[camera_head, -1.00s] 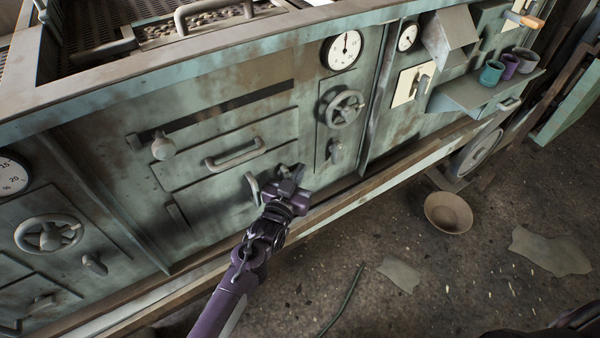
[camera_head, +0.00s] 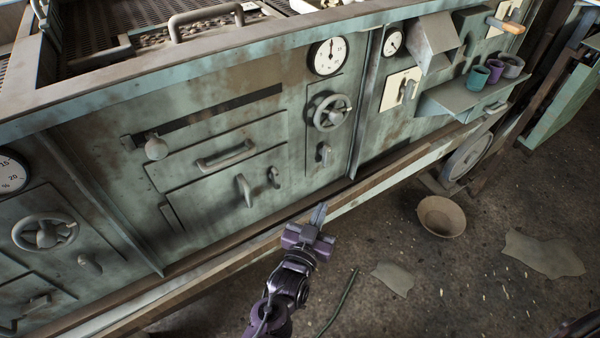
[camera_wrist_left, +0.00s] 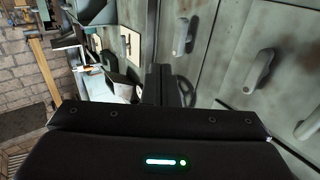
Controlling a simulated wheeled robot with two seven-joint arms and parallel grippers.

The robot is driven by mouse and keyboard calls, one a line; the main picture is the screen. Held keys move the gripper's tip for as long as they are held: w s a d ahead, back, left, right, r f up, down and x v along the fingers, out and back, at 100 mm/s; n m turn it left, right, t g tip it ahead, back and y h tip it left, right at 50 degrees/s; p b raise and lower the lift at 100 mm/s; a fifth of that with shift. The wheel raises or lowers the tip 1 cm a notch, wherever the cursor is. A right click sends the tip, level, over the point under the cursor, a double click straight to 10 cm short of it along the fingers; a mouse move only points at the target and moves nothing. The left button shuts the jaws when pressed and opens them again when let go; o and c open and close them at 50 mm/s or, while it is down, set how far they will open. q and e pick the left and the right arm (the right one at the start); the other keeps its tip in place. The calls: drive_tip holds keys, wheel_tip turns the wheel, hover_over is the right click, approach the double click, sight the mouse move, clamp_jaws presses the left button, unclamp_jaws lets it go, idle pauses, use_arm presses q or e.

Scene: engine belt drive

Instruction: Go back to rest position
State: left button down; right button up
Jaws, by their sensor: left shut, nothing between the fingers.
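My left gripper (camera_head: 318,214) is purple and dark grey. It is shut and empty, in front of the lower edge of the green machine cabinet (camera_head: 215,195) and apart from the cabinet handles. In the left wrist view the closed fingers (camera_wrist_left: 157,85) point ahead along the cabinet front. A lower door handle (camera_head: 244,190) and a small dark handle (camera_head: 274,178) are to the upper left of the gripper in the head view. My right gripper is not in view.
A handwheel (camera_head: 331,113) and a round gauge (camera_head: 328,57) are on the panel above. A shelf (camera_head: 462,98) with several cups juts out at the right. A bowl (camera_head: 442,216) lies on the floor. The floor at the lower right is mostly free.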

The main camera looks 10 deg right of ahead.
use_arm(q)
drive_tip(key=s+a+f+g+y+p, duration=0.15)
drive_tip(key=s+a+f, duration=0.3)
drive_tip(key=f, duration=0.45)
drive_tip(key=s+a+f+n+g+y+p, duration=0.1)
drive_tip(key=s+a+f+g+y, duration=0.15)
drive_tip(key=a+f, duration=0.45)
drive_tip(key=s+a+f+g+y+p, duration=0.15)
drive_tip(key=s+a+f, duration=0.25)
drive_tip(key=f, duration=0.6)
drive_tip(key=s+a+f+n+g+y+p, duration=0.1)
drive_tip(key=s+a+f+g, duration=0.3)
drive_tip(key=s+a, duration=0.6)
drive_tip(key=s+a+f+n+g+y+p, duration=0.1)
drive_tip(key=s+a+f, duration=0.7)
drive_tip(key=s, duration=0.9)
drive_tip(key=a+n+g+y, duration=0.1)
drive_tip(key=a+g+y, duration=0.1)
drive_tip(key=a+g, duration=0.1)
drive_tip(key=shift+s+f+g, duration=0.2)
drive_tip(key=shift+s+g, duration=0.05)
drive_tip(key=shift+g, duration=0.1)
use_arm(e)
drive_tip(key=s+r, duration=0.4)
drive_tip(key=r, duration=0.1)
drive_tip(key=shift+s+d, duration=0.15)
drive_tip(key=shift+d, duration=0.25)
